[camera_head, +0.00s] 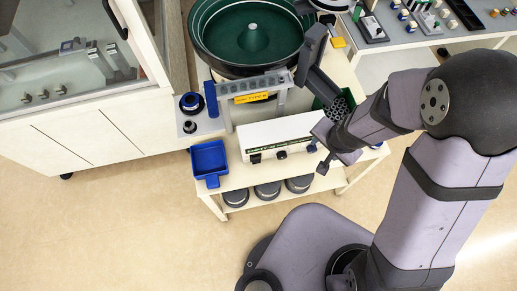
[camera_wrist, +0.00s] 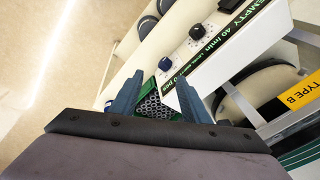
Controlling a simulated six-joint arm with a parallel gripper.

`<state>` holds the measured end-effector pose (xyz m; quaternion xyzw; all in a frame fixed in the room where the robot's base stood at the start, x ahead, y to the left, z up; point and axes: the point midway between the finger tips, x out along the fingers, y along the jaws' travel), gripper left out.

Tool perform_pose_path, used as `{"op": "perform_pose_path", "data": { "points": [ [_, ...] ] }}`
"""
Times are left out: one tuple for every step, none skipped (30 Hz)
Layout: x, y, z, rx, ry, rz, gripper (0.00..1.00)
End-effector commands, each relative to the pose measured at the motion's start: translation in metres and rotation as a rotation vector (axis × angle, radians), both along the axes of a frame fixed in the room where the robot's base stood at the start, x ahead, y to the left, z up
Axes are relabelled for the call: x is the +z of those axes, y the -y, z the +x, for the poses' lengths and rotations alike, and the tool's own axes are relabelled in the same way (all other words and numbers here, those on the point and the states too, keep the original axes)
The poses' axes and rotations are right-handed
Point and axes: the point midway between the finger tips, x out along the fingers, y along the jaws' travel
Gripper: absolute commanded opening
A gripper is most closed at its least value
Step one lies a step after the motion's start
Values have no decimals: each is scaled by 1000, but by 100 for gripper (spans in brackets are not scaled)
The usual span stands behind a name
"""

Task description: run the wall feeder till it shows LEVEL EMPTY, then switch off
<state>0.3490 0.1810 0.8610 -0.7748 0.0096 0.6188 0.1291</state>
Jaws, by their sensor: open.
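The feeder has a dark green bowl (camera_head: 250,32) with a central cone; no parts show clearly in it. Its white control box (camera_head: 290,132) stands below, in front. In the wrist view the dark display strip (camera_wrist: 220,45) shows green text, including "EMPTY", "40 /min" and what looks like "0 pcs". Beside the strip are a black switch (camera_wrist: 230,4), a dark knob (camera_wrist: 196,32) and another knob (camera_wrist: 165,64). My gripper (camera_wrist: 157,98) is open and empty at the box's right end, its fingers apart and near the last knob. Whether they touch the box cannot be told.
A blue tray (camera_head: 209,160) stands at the left. Several grey round feet or tins (camera_head: 267,190) sit on the lower shelf. A glass-fronted cabinet (camera_head: 75,60) is at the left; open floor lies in front.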

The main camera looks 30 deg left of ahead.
Motion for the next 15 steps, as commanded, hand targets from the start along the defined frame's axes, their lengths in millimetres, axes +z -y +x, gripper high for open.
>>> {"op": "perform_pose_path", "data": {
  "points": [
    [-10,-15,-6,-14,17,-10,42],
    [-16,-21,-7,-33,36,-14,42],
    [-23,-28,-8,-57,61,-20,42],
    [-29,-32,-10,-71,81,-26,42],
    [-34,-35,-11,-85,102,-32,42],
    [-40,-39,-13,-101,129,-41,42],
    [-44,-40,-15,-113,150,-48,42],
    [-48,-42,-16,-121,172,-56,42],
    [-53,-43,-18,-130,203,-65,42],
    [-56,-44,-20,-129,228,-73,42],
    [-60,-45,-22,-127,252,-80,42],
    [-64,-47,-25,-118,287,-90,42],
    [-67,-48,-27,-104,314,-96,42],
    [-70,-50,-29,-88,342,-101,42],
    [-74,-53,-32,-59,379,-107,42]
  ]
}}
